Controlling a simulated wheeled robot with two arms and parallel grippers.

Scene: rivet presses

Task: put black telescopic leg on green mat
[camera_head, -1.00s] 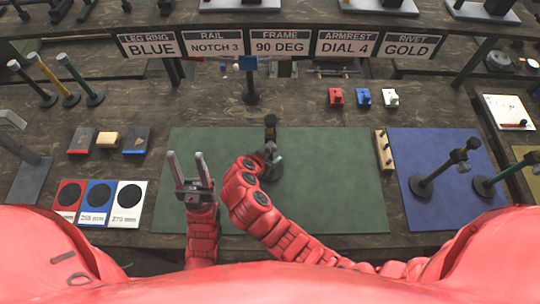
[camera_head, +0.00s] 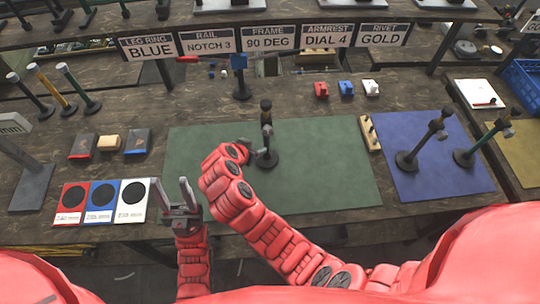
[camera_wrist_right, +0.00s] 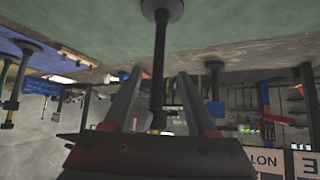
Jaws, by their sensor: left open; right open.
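A black telescopic leg (camera_head: 266,135) stands upright on its round base on the green mat (camera_head: 320,170). My right gripper (camera_head: 246,143) is just left of the leg in the head view, mostly hidden by its own wrist. In the right wrist view, which is upside down, its open fingers (camera_wrist_right: 158,88) lie on either side of the leg's shaft (camera_wrist_right: 159,55), with visible gaps and no clear contact. My left gripper (camera_head: 178,198) is open and empty in front of the mat's left front corner.
A blue mat (camera_head: 465,180) at right holds another dark leg (camera_head: 423,143) and a green leg (camera_head: 485,141). A wooden block with pegs (camera_head: 370,133) sits between the mats. Red, blue and white cards (camera_head: 131,203) lie left. The green mat's right part is clear.

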